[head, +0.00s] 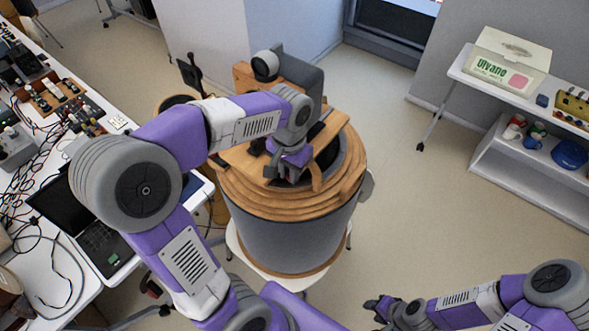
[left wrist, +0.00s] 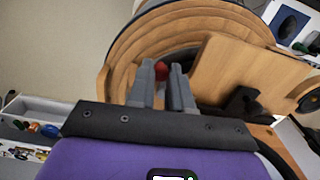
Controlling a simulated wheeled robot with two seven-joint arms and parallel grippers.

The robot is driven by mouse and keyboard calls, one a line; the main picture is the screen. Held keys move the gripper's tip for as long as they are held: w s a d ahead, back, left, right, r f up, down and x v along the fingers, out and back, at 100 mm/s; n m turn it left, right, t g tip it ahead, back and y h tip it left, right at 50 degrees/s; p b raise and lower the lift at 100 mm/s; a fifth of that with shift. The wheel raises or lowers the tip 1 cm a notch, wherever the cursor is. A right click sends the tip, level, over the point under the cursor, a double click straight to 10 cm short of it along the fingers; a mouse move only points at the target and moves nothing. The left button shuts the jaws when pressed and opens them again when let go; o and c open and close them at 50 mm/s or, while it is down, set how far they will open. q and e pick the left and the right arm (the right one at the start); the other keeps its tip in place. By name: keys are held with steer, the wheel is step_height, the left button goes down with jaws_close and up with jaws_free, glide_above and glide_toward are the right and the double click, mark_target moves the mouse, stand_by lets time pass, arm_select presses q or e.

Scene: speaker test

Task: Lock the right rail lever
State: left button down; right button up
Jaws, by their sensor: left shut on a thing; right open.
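My left gripper (head: 283,176) reaches down onto the top of a big grey drum (head: 290,235) with stepped wooden rings (head: 310,208). In the left wrist view its fingers (left wrist: 162,88) are shut on a small red knob (left wrist: 161,70), beside the wooden rings and a flat wooden board (left wrist: 230,72). The knob appears to belong to a lever, but its shaft is hidden by the fingers. In the head view my arm and gripper hide the knob. A black fitting (left wrist: 243,103) sits by the board. My right gripper (head: 378,308) is open and empty, low in front of the drum.
A wooden box with a grey panel (head: 305,75) stands behind my left gripper on the drum. A cluttered white bench (head: 100,290) with a laptop (head: 98,238) runs along the left. A white shelf (head: 510,85) stands at the right. The floor between is clear.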

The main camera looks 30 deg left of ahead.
arm_select(q)
steer(key=shift+a+m+p, duration=0.15)
steer(key=shift+a+m, duration=0.25)
steer(key=shift+m, duration=0.6)
steer(key=shift+a+m+p, duration=0.15)
steer(key=shift+a+m, duration=0.25)
steer(key=shift+m, duration=0.6)
steer(key=c, duration=1)
jaws_free()
steer(key=shift+c, duration=0.2)
step_height(320, 180, up, 8)
steer(key=shift+f+p, duration=0.2)
steer(key=shift+p, duration=0.15)
